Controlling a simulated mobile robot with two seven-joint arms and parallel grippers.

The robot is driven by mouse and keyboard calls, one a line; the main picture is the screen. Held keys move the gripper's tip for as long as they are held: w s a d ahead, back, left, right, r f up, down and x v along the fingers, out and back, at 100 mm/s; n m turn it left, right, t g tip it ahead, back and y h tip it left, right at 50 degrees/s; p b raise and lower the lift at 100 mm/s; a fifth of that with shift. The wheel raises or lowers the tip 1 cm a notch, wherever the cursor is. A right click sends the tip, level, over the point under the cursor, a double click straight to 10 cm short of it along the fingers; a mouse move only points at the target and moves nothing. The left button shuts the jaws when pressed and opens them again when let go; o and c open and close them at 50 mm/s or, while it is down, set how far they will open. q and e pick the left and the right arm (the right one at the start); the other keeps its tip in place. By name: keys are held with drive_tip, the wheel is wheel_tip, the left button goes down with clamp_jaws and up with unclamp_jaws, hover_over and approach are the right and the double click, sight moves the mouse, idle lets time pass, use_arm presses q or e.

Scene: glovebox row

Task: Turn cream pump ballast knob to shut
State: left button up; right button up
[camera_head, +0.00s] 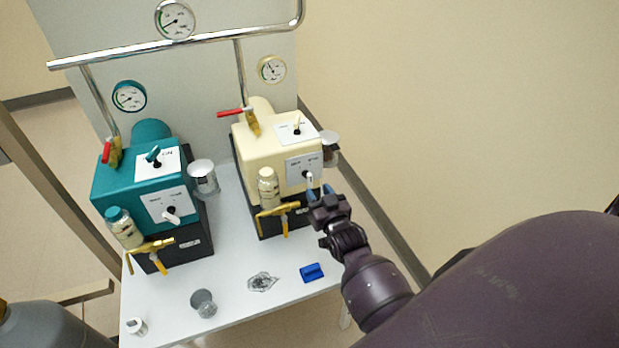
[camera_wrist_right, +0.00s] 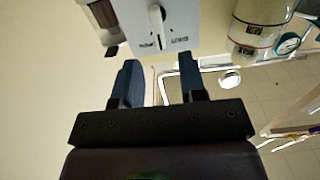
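The cream pump (camera_head: 262,152) stands at the back right of the white table. Its front plate (camera_head: 294,166) carries the white ballast knob (camera_head: 308,176); the plate's lettering is too small to read. In the right wrist view the knob (camera_wrist_right: 156,20) points along the finger direction, on the plate beyond the fingers. My right gripper (camera_head: 320,190) is open, its blue fingertips just in front of the knob. In the right wrist view the gripper (camera_wrist_right: 160,80) has a clear gap between its fingers, with nothing held. My left gripper is not in view.
A teal pump (camera_head: 140,185) with its own knobs stands to the left. A brass drain tap (camera_head: 277,210) and a capped bottle (camera_head: 268,185) sit beside the plate. A blue block (camera_head: 312,272) and crumpled foil (camera_head: 262,282) lie on the table (camera_head: 235,262).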

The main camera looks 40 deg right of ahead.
sight(311, 180)
drive_tip(key=x, duration=0.6)
drive_tip(key=shift+w+d+b, duration=0.1)
drive_tip(key=shift+w+b, duration=0.2)
drive_tip(key=shift+w, duration=0.1)
drive_tip(key=shift+c, duration=0.4)
clamp_jaws()
